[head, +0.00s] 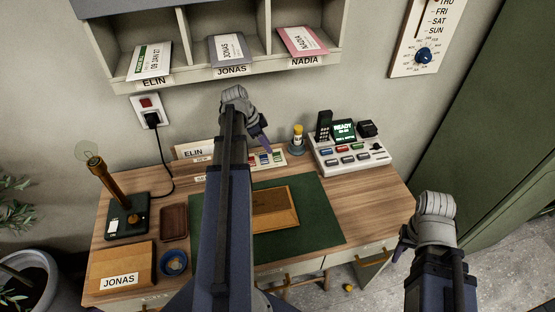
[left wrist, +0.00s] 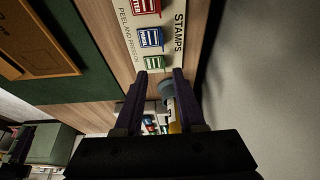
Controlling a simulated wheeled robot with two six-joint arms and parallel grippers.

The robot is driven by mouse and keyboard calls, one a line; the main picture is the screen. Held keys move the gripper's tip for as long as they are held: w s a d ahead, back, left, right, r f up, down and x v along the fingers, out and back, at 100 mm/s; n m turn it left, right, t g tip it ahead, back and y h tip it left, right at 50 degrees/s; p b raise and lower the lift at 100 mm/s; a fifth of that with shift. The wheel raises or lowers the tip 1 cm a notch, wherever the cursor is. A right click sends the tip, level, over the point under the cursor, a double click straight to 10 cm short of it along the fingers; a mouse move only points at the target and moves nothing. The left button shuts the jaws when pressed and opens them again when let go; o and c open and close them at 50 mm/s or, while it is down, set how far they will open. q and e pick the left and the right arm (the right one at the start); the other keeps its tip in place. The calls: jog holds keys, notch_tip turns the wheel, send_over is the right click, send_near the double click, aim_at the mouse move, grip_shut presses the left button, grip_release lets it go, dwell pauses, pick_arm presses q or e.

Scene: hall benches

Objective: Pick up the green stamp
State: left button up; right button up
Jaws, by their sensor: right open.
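The green stamp (left wrist: 154,62) is on a pale card (left wrist: 128,30) labelled "STAMPS", next to a blue stamp (left wrist: 150,37) and a red one (left wrist: 145,6). In the head view the card (head: 284,152) stands at the back of the desk, with the green stamp (head: 277,155) toward its right end. My left gripper (left wrist: 157,76) is open and empty, its fingertips just short of the green stamp in the wrist view. The left gripper (head: 264,143) is above the card in the head view. My right gripper (head: 402,246) is open, off the desk's right front.
A yellow-topped round-based item (head: 297,140) stands right of the card, near a white button console (head: 350,158). Shelf pockets (head: 232,72) hang above. A lamp (head: 127,222) and parcel (head: 122,268) are left.

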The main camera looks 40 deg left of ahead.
aim_at(277, 155)
pick_arm(q)
jog(key=shift+w+b+x, duration=0.25)
jog(key=shift+b+x, duration=0.9)
jog(key=shift+x, duration=0.2)
jog(key=shift+w+b+x, duration=0.25)
jog(key=shift+b+x, duration=0.85)
jog(key=shift+x, duration=0.2)
jog(key=shift+r, duration=0.25)
grip_shut()
